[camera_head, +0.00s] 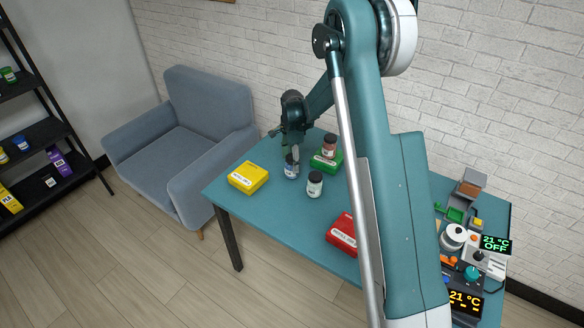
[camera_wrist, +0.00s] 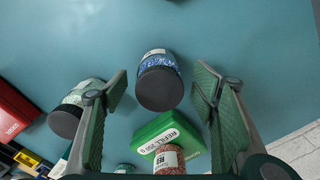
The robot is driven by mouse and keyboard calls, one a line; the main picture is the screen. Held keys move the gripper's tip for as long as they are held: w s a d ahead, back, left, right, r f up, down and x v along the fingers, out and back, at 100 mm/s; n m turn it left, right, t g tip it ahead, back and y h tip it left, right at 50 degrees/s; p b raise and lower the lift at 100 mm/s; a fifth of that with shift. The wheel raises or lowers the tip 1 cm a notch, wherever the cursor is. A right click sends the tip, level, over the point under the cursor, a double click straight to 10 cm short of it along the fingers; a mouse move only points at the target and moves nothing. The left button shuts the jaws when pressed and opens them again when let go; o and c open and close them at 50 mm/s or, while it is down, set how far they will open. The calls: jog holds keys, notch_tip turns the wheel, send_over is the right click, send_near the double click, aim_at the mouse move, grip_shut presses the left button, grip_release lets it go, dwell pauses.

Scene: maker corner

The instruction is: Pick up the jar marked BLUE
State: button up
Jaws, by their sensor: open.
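The jar with blue contents (camera_head: 291,170) stands on the teal table, a dark lid on top. In the wrist view the blue jar (camera_wrist: 159,62) shows its lid toward the camera and a pale label too oblique to read. My gripper (camera_wrist: 162,88) is open, with its green-padded fingers on either side of the jar's lid in the picture and no visible contact. In the head view my gripper (camera_head: 293,150) is pointed down just above the jar and partly covers it.
A pale-filled jar (camera_head: 314,185) stands close by on the right. A red-filled jar (camera_head: 329,148) is by the green box (camera_head: 322,163). A yellow box (camera_head: 248,177) is left, a red box (camera_head: 341,236) nearer the front. Table between yellow and red boxes is clear.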

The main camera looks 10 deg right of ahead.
jog(key=shift+f+b, duration=0.3)
jog(key=shift+f, duration=2.35)
jog(key=c, duration=1.2)
jog(key=shift+r, duration=0.1)
jog(key=shift+r+p, duration=0.45)
jog(key=shift+r, duration=4.5)
